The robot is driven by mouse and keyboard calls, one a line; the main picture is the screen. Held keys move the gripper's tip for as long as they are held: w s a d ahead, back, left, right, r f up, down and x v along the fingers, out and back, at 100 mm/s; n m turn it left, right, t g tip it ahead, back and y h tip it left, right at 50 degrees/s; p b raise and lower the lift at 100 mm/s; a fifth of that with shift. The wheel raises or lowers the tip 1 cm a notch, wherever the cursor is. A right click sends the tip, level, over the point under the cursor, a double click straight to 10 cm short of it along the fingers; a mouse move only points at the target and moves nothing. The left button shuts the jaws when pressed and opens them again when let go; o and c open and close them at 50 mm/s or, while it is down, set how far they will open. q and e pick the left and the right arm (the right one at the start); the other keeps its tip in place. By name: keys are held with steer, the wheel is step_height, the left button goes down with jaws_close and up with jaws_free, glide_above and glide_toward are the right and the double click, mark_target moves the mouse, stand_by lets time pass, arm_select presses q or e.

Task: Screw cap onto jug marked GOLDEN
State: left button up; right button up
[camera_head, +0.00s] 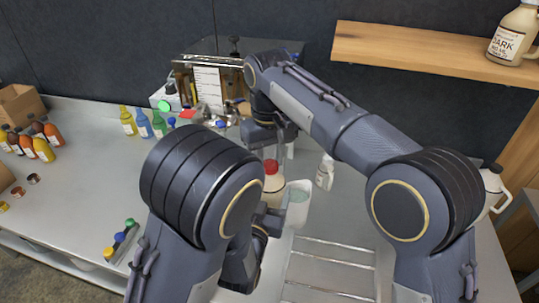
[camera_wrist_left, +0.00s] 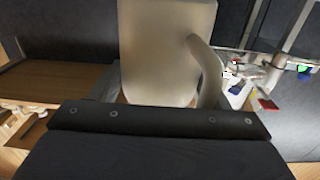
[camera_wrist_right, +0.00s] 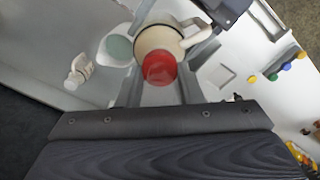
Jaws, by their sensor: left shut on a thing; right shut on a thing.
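The cream jug (camera_head: 273,190) stands upright on the counter in the head view, partly hidden by my left arm. Its label is turned away, so the word GOLDEN cannot be read. My left gripper (camera_head: 272,212) is shut on the jug, whose pale body (camera_wrist_left: 165,50) and handle fill the left wrist view. The red cap (camera_head: 271,167) is at the top of the jug's neck; I cannot tell how far it is threaded. My right gripper (camera_head: 272,150) comes from above and is shut on the cap, which shows between its fingers in the right wrist view (camera_wrist_right: 159,68).
A white container with a green inside (camera_head: 298,207) stands close beside the jug. A small white bottle (camera_head: 325,172) is to the right. A shelf (camera_head: 430,55) holds a DARK jug (camera_head: 508,40).

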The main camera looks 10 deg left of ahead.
arm_select(q)
steer(key=shift+r, duration=0.1)
arm_select(e)
steer(key=shift+f, duration=0.1)
arm_select(q)
steer(key=c, duration=0.4)
steer(key=shift+c, duration=0.2)
arm_select(e)
steer(key=m, duration=1)
steer(key=shift+d, duration=0.1)
steer(key=m, duration=0.5)
steer(key=shift+m, duration=0.4)
steer(key=m, duration=0.5)
steer(key=shift+d, duration=0.1)
steer(key=m, duration=0.2)
steer(key=shift+s+m, duration=0.1)
steer(key=shift+m, duration=0.2)
steer(key=m, duration=1.2)
steer(key=shift+s, duration=0.1)
